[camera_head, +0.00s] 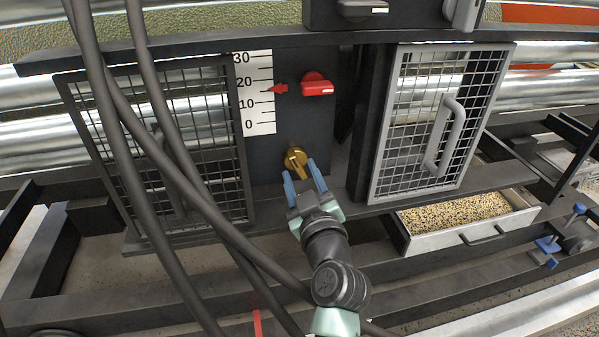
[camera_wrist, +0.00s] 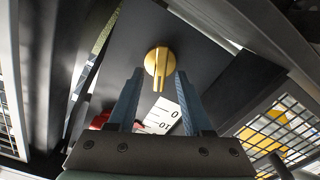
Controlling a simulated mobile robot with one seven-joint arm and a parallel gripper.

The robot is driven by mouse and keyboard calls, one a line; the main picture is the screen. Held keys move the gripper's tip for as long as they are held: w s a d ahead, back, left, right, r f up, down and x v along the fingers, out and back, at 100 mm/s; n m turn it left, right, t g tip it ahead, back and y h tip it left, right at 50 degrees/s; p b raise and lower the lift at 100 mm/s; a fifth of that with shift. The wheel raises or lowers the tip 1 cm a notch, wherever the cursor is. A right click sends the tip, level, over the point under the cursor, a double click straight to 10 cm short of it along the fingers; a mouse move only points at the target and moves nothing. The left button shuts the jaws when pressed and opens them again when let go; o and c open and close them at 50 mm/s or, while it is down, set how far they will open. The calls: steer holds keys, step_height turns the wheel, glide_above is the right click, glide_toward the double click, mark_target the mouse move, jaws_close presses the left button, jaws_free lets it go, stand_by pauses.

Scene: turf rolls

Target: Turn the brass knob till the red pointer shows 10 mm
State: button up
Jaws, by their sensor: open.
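The brass knob (camera_head: 295,160) sits low on the dark panel, its ridge tilted slightly off upright. It also shows in the wrist view (camera_wrist: 157,62). The white scale (camera_head: 259,110) is marked 0 to 30, and the red pointer (camera_head: 279,88) stands between 10 and 20, at roughly 17. My gripper (camera_head: 301,170) is open, its blue fingers pointing at the knob from just below in the head view. In the wrist view the fingertips (camera_wrist: 160,73) lie left and right of the knob's ridge; I cannot tell whether they touch it.
A red switch (camera_head: 318,85) sits above the knob. Mesh doors flank the panel, the left one (camera_head: 246,170) and the right one with a grey handle (camera_head: 446,135). Thick dark cables (camera_head: 160,150) hang at the left. A drawer of grain (camera_head: 470,237) stands open at lower right.

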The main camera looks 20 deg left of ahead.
steer(key=shift+w+a, duration=0.4)
steer(key=shift+w, duration=0.2)
steer(key=shift+c, duration=0.3)
jaws_close()
